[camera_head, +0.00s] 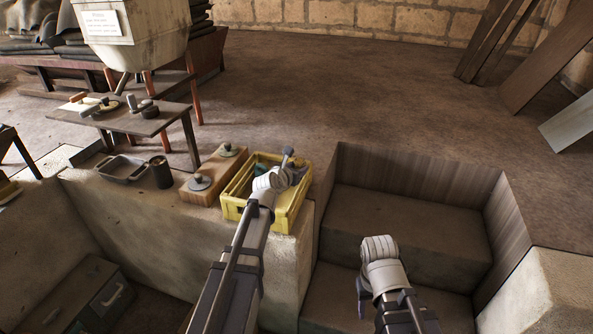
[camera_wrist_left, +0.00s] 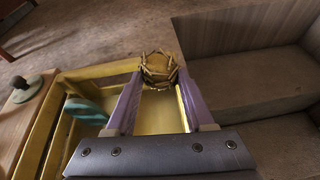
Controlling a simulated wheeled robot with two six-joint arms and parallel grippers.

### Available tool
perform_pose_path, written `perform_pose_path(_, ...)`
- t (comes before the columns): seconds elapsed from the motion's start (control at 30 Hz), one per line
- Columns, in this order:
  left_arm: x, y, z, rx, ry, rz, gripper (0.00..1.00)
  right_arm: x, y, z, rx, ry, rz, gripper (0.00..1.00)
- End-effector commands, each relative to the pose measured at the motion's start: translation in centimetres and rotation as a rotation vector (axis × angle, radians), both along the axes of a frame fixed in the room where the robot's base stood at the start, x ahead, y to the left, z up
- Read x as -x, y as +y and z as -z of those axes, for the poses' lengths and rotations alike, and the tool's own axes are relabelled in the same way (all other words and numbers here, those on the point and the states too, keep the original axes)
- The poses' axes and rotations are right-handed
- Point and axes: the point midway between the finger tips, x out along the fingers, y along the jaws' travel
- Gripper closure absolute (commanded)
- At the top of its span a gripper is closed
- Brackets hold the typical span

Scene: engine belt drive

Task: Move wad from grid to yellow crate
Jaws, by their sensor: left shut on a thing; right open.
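The wad (camera_wrist_left: 158,67), a round brownish-yellow bundle with a straw-like surface, is pinched between the purple fingertips of my left gripper (camera_wrist_left: 159,80) in the left wrist view. The yellow crate (camera_wrist_left: 72,76) lies below and to the left of the fingers there. In the head view, the yellow crate (camera_head: 261,221) stands on the stone ledge, and my left gripper (camera_head: 294,173) is over its right part; the wad is not clear there. My right gripper (camera_head: 362,294) is low over the steps, with only a little purple finger showing. I cannot make out the grid.
A teal ring-like thing (camera_wrist_left: 86,111) is inside the crate. Left of the crate are a wooden block with round knobs (camera_head: 213,175), a dark cup (camera_head: 160,172) and a grey tray (camera_head: 122,168). A wood-lined stepped recess (camera_head: 410,222) lies to the right.

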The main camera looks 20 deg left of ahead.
Motion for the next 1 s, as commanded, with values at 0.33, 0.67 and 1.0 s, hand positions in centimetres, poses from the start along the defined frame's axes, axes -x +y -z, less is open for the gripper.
perform_pose_path(0.33, 0.0, 0.0, 1.2, 0.0, 0.003, 0.002, 0.98, 0.0, 0.0, 1.1, 0.0, 0.0, 0.0, 0.5)
perform_pose_path(0.67, 0.1, 0.0, 1.4, -0.008, 0.006, 0.004, 0.31, 0.0, 0.0, 1.3, 0.0, 0.0, 0.0, 0.5)
perform_pose_path(1.0, 0.2, -0.1, 1.5, -0.009, 0.005, 0.005, 0.17, 0.0, 0.0, 1.4, 0.0, 0.0, 0.0, 0.5)
